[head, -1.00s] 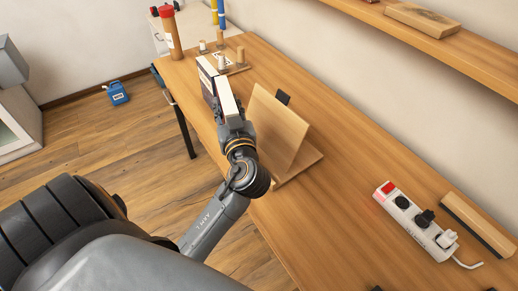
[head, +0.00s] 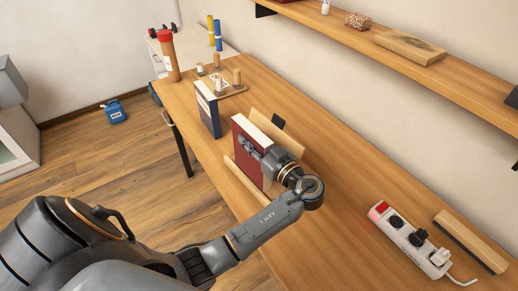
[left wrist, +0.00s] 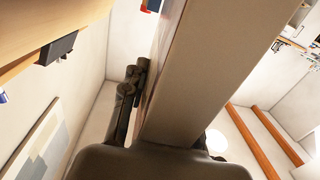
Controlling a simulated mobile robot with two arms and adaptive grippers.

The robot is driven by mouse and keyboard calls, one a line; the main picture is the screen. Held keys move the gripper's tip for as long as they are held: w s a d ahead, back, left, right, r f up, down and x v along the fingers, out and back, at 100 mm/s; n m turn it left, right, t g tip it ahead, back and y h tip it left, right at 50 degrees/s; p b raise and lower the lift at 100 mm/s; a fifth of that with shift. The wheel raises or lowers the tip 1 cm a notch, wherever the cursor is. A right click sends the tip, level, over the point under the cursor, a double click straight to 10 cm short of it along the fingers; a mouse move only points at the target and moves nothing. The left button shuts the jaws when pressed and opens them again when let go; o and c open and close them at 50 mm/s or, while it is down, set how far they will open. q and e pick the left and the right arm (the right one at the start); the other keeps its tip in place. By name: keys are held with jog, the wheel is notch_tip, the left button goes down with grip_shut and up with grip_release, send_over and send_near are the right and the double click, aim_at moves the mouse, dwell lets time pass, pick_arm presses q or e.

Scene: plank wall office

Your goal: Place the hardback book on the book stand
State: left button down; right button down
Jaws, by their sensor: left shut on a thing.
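The hardback book (head: 246,150) has a red cover and cream page edges. My left gripper (head: 257,150) is shut on it and holds it about upright. The wooden book stand (head: 292,146) is on the table, with a sloping backboard and a low front lip (head: 241,182). The book is in front of the backboard and behind the lip; whether its bottom edge touches the stand is hidden. In the left wrist view the book (left wrist: 215,65) fills the middle, with one dark finger against its left side; the other finger is hidden. My right gripper is out of view.
A dark blue book (head: 208,110) stands just beyond the stand. Behind it are a peg board (head: 232,90) and a red-capped tube (head: 168,58). A power strip (head: 408,240) lies at the right. A wall shelf (head: 370,42) overhangs the back. Table between stand and strip is clear.

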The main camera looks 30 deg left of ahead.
pick_arm(q)
jog(key=f, duration=0.1)
jog(key=d+f+p, duration=0.1)
jog(key=f, duration=0.1)
jog(key=w+f, duration=0.1)
jog(key=shift+w+d+f+p, duration=0.1)
jog(key=shift+d+f+p, duration=0.05)
jog(key=shift+d+p, duration=0.15)
jog(key=shift+a+f, duration=0.1)
jog(key=shift+f, duration=0.4)
jog(key=c, duration=1)
grip_release()
jog(key=shift+f, duration=0.1)
